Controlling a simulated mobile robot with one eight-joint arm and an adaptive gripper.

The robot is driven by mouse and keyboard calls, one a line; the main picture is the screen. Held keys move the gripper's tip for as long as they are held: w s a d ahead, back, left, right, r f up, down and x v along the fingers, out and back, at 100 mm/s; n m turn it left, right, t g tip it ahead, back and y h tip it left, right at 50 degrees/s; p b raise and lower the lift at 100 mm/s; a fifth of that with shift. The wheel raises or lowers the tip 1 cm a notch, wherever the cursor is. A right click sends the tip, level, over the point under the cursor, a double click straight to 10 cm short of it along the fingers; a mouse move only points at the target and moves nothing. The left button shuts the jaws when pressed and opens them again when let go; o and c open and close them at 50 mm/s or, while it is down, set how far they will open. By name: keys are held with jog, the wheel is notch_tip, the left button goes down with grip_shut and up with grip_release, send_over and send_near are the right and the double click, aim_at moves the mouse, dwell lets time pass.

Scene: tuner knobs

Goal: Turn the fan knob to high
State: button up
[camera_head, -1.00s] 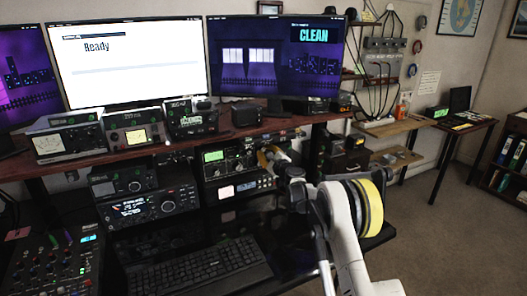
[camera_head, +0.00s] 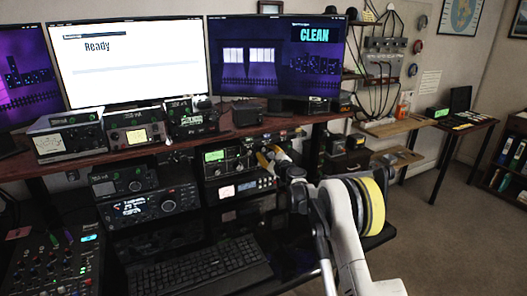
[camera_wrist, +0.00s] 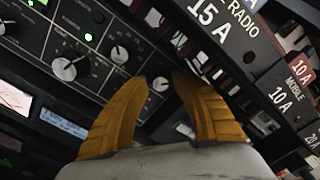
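A dark radio panel with several round knobs fills the left of the wrist view. It has a large knob (camera_wrist: 70,68), a smaller knob (camera_wrist: 119,54) and a small knob (camera_wrist: 160,84) near my fingertips. I cannot read their labels, so I cannot tell which is the fan knob. My gripper (camera_wrist: 159,78) has its two yellow fingers apart. The small knob shows in the gap between the fingertips; I cannot tell whether they touch it. In the head view my gripper (camera_head: 268,157) is at the right end of the radio with the green display (camera_head: 214,156).
A block with "RADIO 15 A" labels (camera_wrist: 225,30) stands close to the right finger in the wrist view. The wooden shelf (camera_head: 200,143) lies just above my gripper in the head view. A keyboard (camera_head: 200,270) lies below. The floor at the right is clear.

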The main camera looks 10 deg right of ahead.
jog(key=v, duration=1.1)
jog(key=shift+s, duration=0.3)
jog(key=shift+r, duration=0.1)
